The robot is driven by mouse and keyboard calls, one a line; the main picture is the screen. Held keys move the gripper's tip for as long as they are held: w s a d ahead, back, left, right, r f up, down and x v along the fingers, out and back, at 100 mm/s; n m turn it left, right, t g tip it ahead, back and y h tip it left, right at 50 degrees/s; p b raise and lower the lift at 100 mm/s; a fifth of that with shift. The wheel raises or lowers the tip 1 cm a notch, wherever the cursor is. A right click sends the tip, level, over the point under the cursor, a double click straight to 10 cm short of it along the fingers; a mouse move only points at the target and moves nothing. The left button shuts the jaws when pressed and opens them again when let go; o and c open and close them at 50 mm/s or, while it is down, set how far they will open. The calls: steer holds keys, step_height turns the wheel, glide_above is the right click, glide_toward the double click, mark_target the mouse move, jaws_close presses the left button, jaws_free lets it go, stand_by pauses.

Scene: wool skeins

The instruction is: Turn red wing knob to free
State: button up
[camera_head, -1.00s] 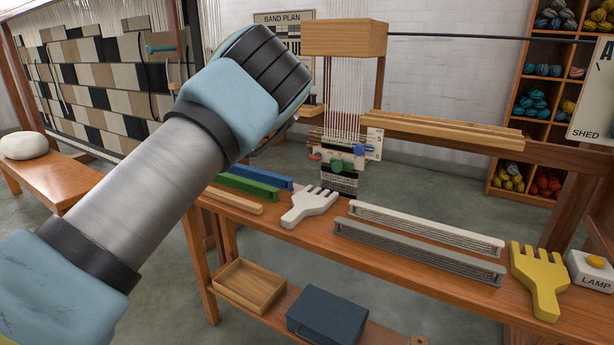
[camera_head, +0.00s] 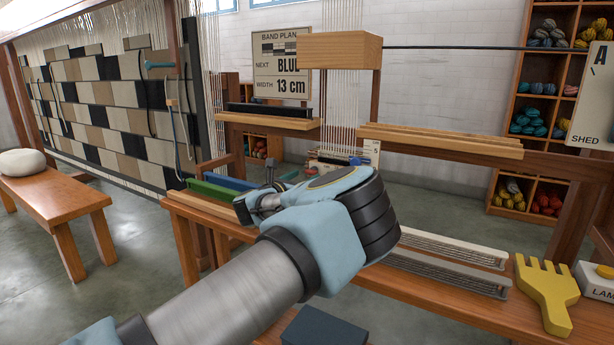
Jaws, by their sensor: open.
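I cannot make out the red wing knob now; my arm covers much of the small band-weaving fitting where a small red part showed earlier. The top of that fitting (camera_head: 338,157) shows at the hanging warp threads, with a blue knob (camera_head: 358,161) at its right. My gripper (camera_head: 255,192) is at the left end of my arm, over the left part of the bench. Its dark fingers are apart and I see nothing between them. It is to the left of the fitting and apart from it in the picture.
Blue (camera_head: 230,183) and green (camera_head: 212,191) bars lie left of my gripper. A white slotted bar (camera_head: 455,249), a grey one (camera_head: 450,274) and a yellow comb (camera_head: 546,292) lie to the right. A wooden block (camera_head: 340,50) hangs above. The "BAND PLAN" sign (camera_head: 282,65) is behind.

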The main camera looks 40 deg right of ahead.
mark_target(312, 171)
steer(key=shift+x, duration=1.25)
steer(key=shift+c, duration=0.3)
jaws_close()
